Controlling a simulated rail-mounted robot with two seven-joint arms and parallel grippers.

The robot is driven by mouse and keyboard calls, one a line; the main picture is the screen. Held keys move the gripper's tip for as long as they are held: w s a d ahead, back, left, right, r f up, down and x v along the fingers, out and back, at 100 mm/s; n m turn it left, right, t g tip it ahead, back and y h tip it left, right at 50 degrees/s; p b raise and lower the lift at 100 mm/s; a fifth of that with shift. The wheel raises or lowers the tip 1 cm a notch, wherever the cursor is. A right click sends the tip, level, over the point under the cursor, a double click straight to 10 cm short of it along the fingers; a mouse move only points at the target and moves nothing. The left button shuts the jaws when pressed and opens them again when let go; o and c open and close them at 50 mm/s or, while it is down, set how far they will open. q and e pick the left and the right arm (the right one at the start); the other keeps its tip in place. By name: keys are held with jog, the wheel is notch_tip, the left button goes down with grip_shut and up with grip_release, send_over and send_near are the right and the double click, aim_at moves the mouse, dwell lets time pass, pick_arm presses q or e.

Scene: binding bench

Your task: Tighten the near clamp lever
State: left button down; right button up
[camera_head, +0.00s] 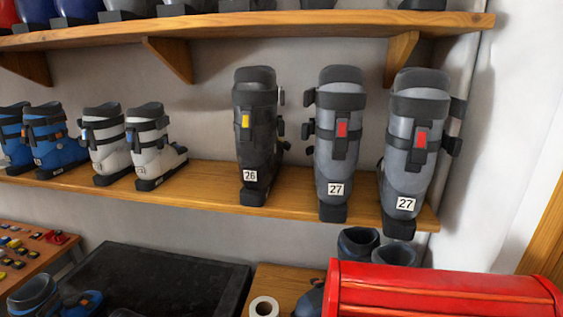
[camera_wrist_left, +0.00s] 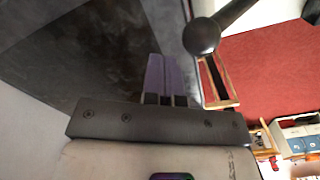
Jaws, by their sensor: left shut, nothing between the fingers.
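In the left wrist view my left gripper (camera_wrist_left: 161,62) is shut and empty, its two purple-grey fingers pressed together. A lever with a round black ball knob (camera_wrist_left: 201,37) shows just to the right of the fingertips, apart from them in the picture. Its dark bar runs from the knob to the upper right and out of the frame. I cannot tell from this view whether it is the near clamp lever, and its pivot is out of view. The head view shows no clamp lever and neither gripper.
In the wrist view a dark grey slab (camera_wrist_left: 85,50) lies left of the fingers and a red surface (camera_wrist_left: 270,75) to the right. In the head view ski boots (camera_head: 340,140) stand on a wooden shelf (camera_head: 285,190). Below are a red box (camera_head: 440,290) and a black mat (camera_head: 150,278).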

pick_arm(q)
jog(key=shift+f+b, duration=0.85)
jog(key=shift+f, duration=1.7)
